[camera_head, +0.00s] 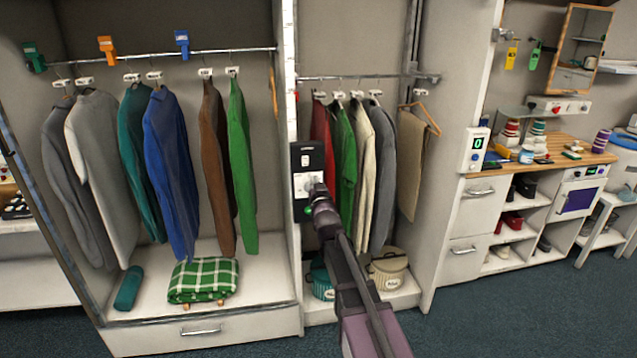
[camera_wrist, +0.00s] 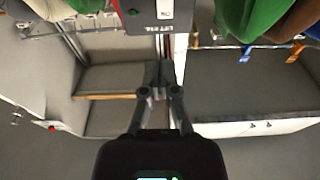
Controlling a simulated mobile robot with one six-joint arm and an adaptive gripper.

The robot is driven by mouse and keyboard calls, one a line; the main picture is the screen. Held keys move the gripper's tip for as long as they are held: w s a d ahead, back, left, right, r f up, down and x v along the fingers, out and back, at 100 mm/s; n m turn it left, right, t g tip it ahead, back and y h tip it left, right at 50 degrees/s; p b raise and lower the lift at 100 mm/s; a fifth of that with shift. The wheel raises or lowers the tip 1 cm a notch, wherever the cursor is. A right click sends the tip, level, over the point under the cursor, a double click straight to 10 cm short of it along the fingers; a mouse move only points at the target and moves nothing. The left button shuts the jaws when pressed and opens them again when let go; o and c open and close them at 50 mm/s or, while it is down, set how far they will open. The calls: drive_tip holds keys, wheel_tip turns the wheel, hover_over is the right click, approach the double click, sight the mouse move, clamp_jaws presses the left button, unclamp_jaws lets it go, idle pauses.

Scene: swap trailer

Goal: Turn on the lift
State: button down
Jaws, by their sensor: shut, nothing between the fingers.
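The lift control panel (camera_head: 305,160) is a dark plate with a light grey face on the white post between the two wardrobe bays. A green light shows at its lower part. My gripper (camera_head: 316,186) is shut and empty, with its tip in front of the panel's face, covering part of it. In the wrist view the panel (camera_wrist: 148,22) shows upside down at the top, with lettering that seems to begin with "LIFT". The shut fingers (camera_wrist: 160,68) point at it there. I cannot tell whether they touch it.
Clothes hang in the left bay (camera_head: 200,285) and the right bay (camera_head: 350,305). A green checked blanket (camera_head: 203,280) and a teal roll (camera_head: 128,288) lie below. A white box with a green "0" display (camera_head: 477,143) is on the right wall. The floor (camera_head: 480,310) at right is clear.

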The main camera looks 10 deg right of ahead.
sight(307, 154)
drive_tip(key=w, duration=0.3)
drive_tip(key=w+r+p, duration=0.1)
drive_tip(key=w, duration=0.7)
drive_tip(key=shift+w+r+p, duration=0.15)
drive_tip(key=shift+r+p, duration=0.2)
drive_tip(key=shift+r, duration=0.05)
drive_tip(key=shift+w+r, duration=0.15)
drive_tip(key=shift+w, duration=0.15)
drive_tip(key=shift+s, duration=0.15)
drive_tip(key=shift+s+r, duration=0.1)
drive_tip(key=shift+s, duration=0.5)
drive_tip(key=s+r+p, duration=0.2)
drive_tip(key=s, duration=1)
drive_tip(key=shift+s, duration=0.2)
